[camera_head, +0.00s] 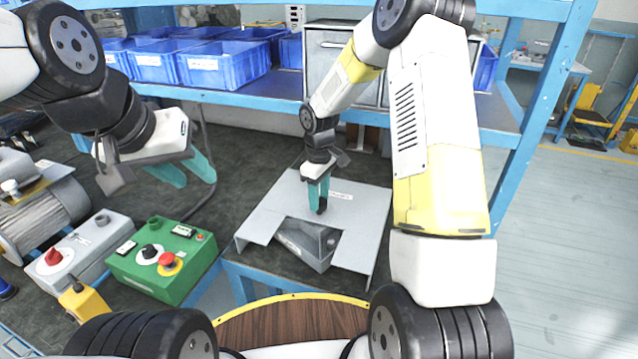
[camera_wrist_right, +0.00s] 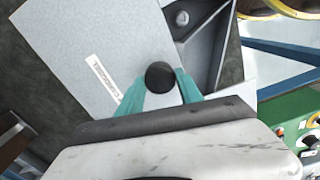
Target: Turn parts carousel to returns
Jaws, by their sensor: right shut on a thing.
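The parts carousel (camera_head: 360,225) looks like a flat grey cover with a cut-out at its front, on the bench. A grey tray with sloped walls (camera_head: 308,243) shows in the cut-out. My right gripper (camera_head: 318,205) is shut on a black knob (camera_wrist_right: 160,75) standing on the cover. In the right wrist view the knob sits between the teal fingertips, the label to its left and the tray corner (camera_wrist_right: 192,22) above right. My left gripper (camera_head: 188,172) is open and empty above the bench at left.
A green control box (camera_head: 165,262) with a red button and a grey box with a red knob (camera_head: 78,248) stand at front left, near a motor (camera_head: 45,215). Blue bins (camera_head: 225,65) fill the shelf above. Dark bench top lies free between the green box and carousel.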

